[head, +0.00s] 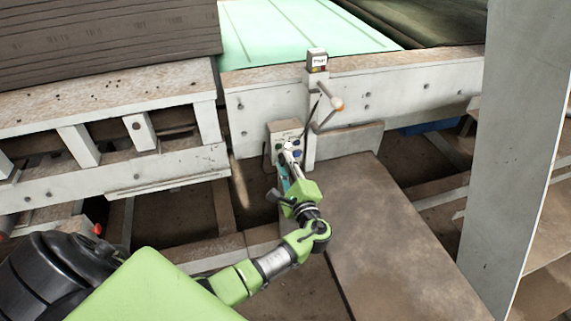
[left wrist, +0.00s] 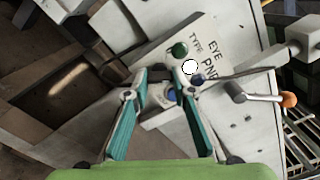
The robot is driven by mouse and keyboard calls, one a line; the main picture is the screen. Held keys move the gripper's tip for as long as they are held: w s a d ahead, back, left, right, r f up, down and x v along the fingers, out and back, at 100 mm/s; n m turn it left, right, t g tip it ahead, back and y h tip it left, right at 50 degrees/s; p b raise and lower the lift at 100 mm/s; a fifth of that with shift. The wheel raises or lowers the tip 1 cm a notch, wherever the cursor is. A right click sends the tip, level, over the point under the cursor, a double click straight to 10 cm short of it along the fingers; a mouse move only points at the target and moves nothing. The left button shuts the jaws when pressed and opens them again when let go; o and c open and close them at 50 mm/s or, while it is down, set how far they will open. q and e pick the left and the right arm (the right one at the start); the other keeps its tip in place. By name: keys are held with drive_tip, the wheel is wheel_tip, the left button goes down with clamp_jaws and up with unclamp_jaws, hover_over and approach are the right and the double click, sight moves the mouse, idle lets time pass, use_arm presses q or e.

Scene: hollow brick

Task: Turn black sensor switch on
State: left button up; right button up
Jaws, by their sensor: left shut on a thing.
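A pale grey control box (head: 284,131) with several coloured buttons stands against the white beam in the head view. In the left wrist view its face (left wrist: 212,45) carries lettering, green and blue buttons and a round white spot. My left gripper (head: 291,160) reaches the front of this box. In the left wrist view, the teal fingers of my left gripper (left wrist: 163,73) meet the face beside the buttons, shut on a small part between the tips. The fingertips largely hide that part, and I cannot make out the black switch clearly. My right gripper is not in view.
A post with a small labelled device (head: 317,61) rises beside the box, with an orange-tipped rod (head: 337,104) sticking out. A brown flat slab (head: 375,235) lies to the right of my arm. A tall grey panel (head: 515,150) stands at the right.

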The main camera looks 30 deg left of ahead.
use_arm(q)
drive_tip(key=o, duration=1.1)
drive_tip(key=v, duration=1.2)
drive_tip(key=s+f+g+h, duration=0.25)
drive_tip(key=s+f, duration=0.25)
drive_tip(key=f, duration=0.6)
drive_tip(key=s+f+g+h, duration=0.1)
drive_tip(key=s+f+h, duration=0.25)
drive_tip(key=f, duration=0.85)
drive_tip(key=s+f+g+h, duration=0.2)
drive_tip(key=s+f, duration=0.3)
drive_tip(key=f, duration=0.6)
drive_tip(key=s+d+f+n+g+h, duration=0.1)
drive_tip(key=s+f+n, duration=0.3)
drive_tip(key=s, duration=0.6)
drive_tip(key=s+d+f+n+g+h, duration=0.1)
drive_tip(key=s+f+n+g+h, duration=0.1)
drive_tip(key=s+f, duration=0.4)
drive_tip(key=s+d+f+n+g+h, duration=0.2)
drive_tip(key=s+f+n, duration=0.3)
drive_tip(key=s, duration=1)
drive_tip(key=shift+s+f+n+h, duration=0.25)
drive_tip(key=shift+f+n+h, duration=0.15)
drive_tip(key=shift+f, duration=0.05)
